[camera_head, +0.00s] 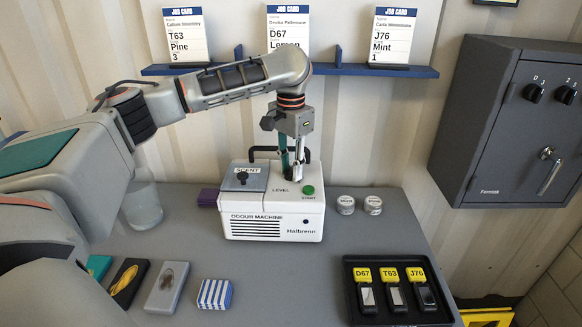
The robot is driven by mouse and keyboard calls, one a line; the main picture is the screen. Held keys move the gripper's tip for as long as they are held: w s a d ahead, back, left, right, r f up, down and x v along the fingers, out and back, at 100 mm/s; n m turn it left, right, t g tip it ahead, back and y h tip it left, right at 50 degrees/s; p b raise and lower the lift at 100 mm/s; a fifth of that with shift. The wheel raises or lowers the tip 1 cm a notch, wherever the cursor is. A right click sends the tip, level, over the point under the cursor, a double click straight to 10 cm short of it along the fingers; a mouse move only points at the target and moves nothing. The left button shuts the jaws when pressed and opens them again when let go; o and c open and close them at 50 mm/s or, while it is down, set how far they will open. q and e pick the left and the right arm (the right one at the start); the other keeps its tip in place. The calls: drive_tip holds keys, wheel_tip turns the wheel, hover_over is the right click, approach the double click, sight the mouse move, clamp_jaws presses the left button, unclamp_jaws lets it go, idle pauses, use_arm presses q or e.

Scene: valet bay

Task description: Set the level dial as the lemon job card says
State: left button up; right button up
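The white odour machine (272,214) stands on the grey counter, with the word LEVEL on its top next to a green START button (308,190). My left gripper (292,172) points down at the machine top just behind the LEVEL label. Its fingers are close together and hide the level dial, so I cannot tell whether they grip it or how it is set. The lemon job card (288,30), marked D67, stands in the middle of the blue shelf; my arm hides its lower part, including any level number. My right gripper is out of view.
The machine has a SCENT plate (242,178). Two round tins (359,205) stand right of it. A black tray (400,305) holds tagged keys. A glass (142,205) and several small items lie left. A grey key safe (510,120) hangs at right.

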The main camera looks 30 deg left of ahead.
use_arm(q)
drive_tip(key=c, duration=0.4)
drive_tip(key=shift+o, duration=0.2)
drive_tip(key=shift+m, duration=0.4)
drive_tip(key=m, duration=0.3)
drive_tip(key=shift+m, duration=0.3)
drive_tip(key=m, duration=0.4)
drive_tip(key=shift+m, duration=0.3)
drive_tip(key=m, duration=0.4)
drive_tip(key=shift+m, duration=2.4)
